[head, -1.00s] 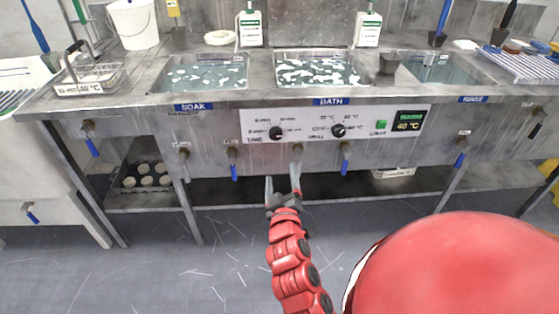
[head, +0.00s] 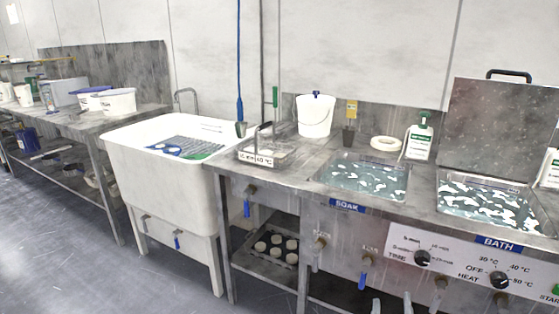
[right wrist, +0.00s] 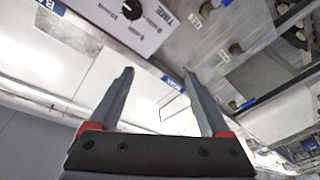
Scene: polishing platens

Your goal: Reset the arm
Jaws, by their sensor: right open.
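My right gripper (head: 392,304) shows only as two grey fingertips at the bottom edge of the head view, in front of the wash bench. In the right wrist view the gripper (right wrist: 159,76) has its two fingers spread wide with nothing between them. The bench's control panel (right wrist: 146,22) with a black knob is beyond the fingers there. My left gripper is not in view.
The steel bench holds the SOAK basin (head: 362,176) and the BATH basin (head: 488,206). A wire basket (head: 266,152) and white bucket (head: 315,116) stand on it. A white tub (head: 160,165) is at the left. Blue-handled taps (head: 365,272) stick out in front.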

